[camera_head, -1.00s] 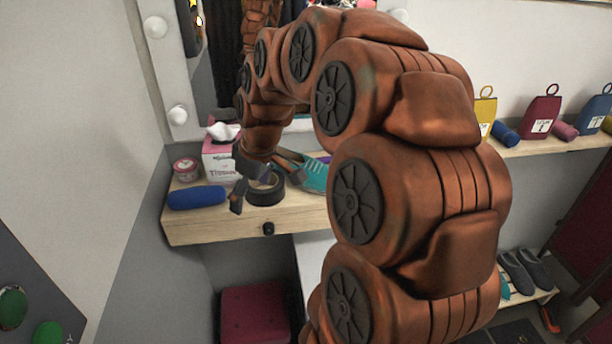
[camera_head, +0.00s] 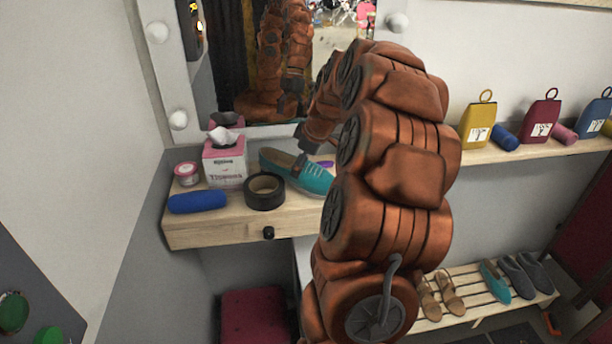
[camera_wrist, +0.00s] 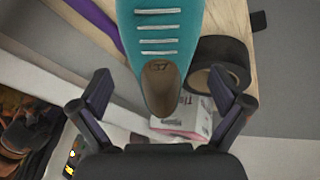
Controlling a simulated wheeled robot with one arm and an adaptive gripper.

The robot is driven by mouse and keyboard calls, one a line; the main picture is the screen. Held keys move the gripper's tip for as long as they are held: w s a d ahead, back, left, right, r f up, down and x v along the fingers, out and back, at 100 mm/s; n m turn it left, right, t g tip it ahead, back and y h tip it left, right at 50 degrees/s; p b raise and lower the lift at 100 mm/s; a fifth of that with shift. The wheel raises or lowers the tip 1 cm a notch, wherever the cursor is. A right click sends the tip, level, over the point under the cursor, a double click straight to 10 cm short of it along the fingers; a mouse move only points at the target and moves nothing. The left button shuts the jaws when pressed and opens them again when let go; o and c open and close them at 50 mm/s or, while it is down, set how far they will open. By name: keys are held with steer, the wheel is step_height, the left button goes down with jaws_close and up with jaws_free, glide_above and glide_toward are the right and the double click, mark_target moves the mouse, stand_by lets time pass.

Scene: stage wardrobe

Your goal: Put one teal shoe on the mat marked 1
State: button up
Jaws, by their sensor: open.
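A teal shoe (camera_head: 316,178) with pale laces lies on the wooden dressing table, below the mirror. My gripper (camera_head: 300,150) is over its opening, and my arm hides part of the table behind it. In the wrist view the shoe (camera_wrist: 158,35) shows from above, its insole marked 37. My open gripper (camera_wrist: 160,90) has one finger on each side of the shoe's heel end, with gaps visible; its height above the shoe is hard to tell. Another teal shoe (camera_head: 495,282) rests on the low slatted rack. I see no mat marked 1.
Beside the shoe stand a black tape roll (camera_head: 265,192), a tissue box (camera_head: 225,165), a blue roll (camera_head: 197,201) and a pink tub (camera_head: 187,173). The mirror (camera_head: 240,60) rises close behind. A shelf at right holds coloured tagged bags.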

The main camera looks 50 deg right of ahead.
steer(key=shift+p+x, duration=1)
steer(key=shift+x, duration=1.2)
steer(key=shift+s+f, duration=0.1)
steer(key=shift+c, duration=0.4)
steer(key=c, duration=1.3)
steer(key=shift+r+b, duration=1.1)
steer(key=shift+r, duration=0.6)
steer(key=s+a+b, duration=0.1)
steer(key=s, duration=0.4)
steer(key=s+a+r+b, duration=0.1)
steer(key=s+a+b, duration=0.1)
steer(key=s, duration=0.3)
steer(key=s+a+b, duration=0.1)
steer(key=s+b, duration=0.1)
steer(key=s, duration=0.3)
steer(key=shift+s+a+r, duration=0.15)
steer(key=shift+a+r, duration=0.15)
steer(key=shift+r, duration=0.05)
